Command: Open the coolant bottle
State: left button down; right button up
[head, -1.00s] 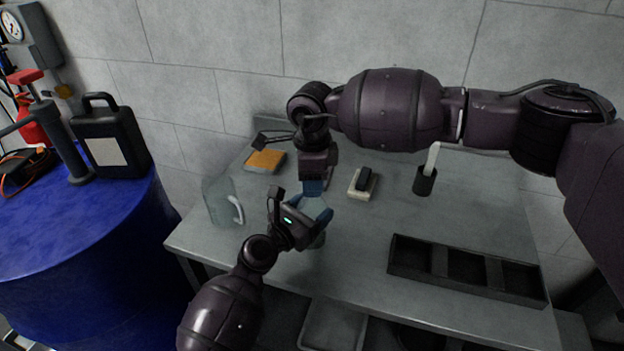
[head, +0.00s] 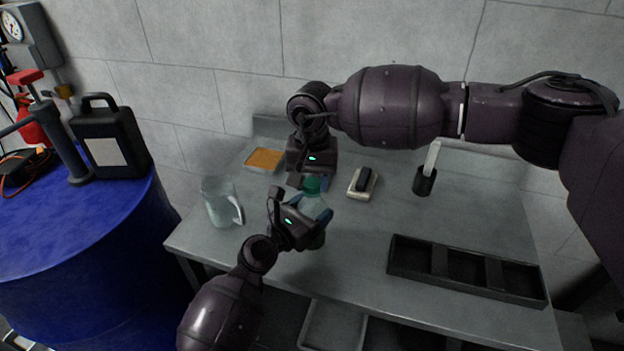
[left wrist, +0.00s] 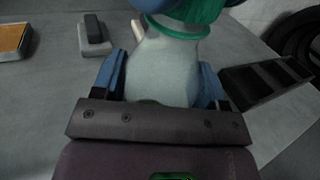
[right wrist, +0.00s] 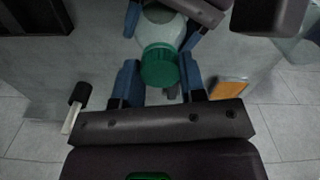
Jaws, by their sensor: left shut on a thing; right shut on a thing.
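My right gripper (head: 308,182) comes from above, shut on the cap. In the right wrist view the cap (right wrist: 160,68) sits between its blue fingertips (right wrist: 160,75), still on the bottle's neck as far as I can see.
A clear jug (head: 219,203) stands just left of the bottle. Behind are an orange sponge in a tray (head: 265,159) and a block with a dark top (head: 362,183). Right are a dark holder (head: 425,182) and an empty divided black tray (head: 465,270). A black canister (head: 110,140) stands on a blue drum (head: 85,235).

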aim_at(312, 182)
jog(key=shift+n, duration=1.1)
jog(key=shift+r, duration=0.35)
jog(key=shift+r, duration=0.7)
jog(key=shift+r, duration=0.15)
jog(key=shift+r, duration=1.95)
pick_arm(q)
jog(key=shift+c, duration=0.4)
grip_release()
jog(key=shift+s+a, duration=0.1)
